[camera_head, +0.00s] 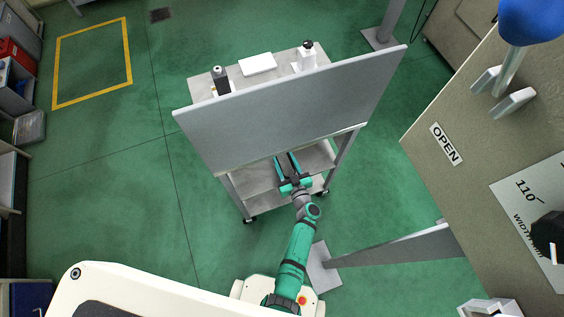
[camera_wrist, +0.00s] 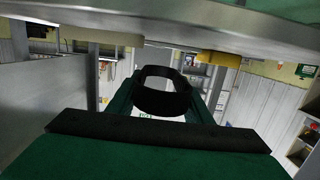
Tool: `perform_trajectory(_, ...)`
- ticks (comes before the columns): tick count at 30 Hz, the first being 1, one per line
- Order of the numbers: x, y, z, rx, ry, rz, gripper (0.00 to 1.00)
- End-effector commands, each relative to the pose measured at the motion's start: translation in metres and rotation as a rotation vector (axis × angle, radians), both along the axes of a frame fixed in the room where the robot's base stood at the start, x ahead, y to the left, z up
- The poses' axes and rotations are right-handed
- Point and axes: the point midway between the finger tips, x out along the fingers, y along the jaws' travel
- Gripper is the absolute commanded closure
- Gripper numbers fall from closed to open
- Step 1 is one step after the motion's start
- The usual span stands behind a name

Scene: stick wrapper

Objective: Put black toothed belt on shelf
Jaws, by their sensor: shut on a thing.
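The black toothed belt (camera_wrist: 163,101) shows in the wrist view as a black loop between the green fingers of my gripper (camera_wrist: 160,100). My gripper is shut on it. In the head view my gripper (camera_head: 288,163) reaches in under the large grey panel of the grey shelf cart (camera_head: 262,197), above its lower boards. The belt cannot be made out in the head view. The panel hides the inside of the cart and perhaps the fingertips. In the wrist view a grey surface passes close overhead and a grey panel stands at left.
The cart's top holds a white block (camera_head: 257,64), a dark bottle (camera_head: 220,80) and a white bottle with a black cap (camera_head: 307,56). A beige machine (camera_head: 480,110) marked OPEN stands at right, with a grey leg and foot plate (camera_head: 322,270) near my arm. Green floor at left is clear.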

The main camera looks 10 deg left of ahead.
Motion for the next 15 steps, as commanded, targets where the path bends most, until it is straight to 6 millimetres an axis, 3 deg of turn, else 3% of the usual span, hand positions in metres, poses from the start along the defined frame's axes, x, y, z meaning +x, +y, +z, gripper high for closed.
perform_trajectory(8,0.008,0.011,-0.015,0.000,0.000,0.002,0.76)
perform_trajectory(15,0.009,0.012,-0.039,0.001,0.002,0.002,0.76)
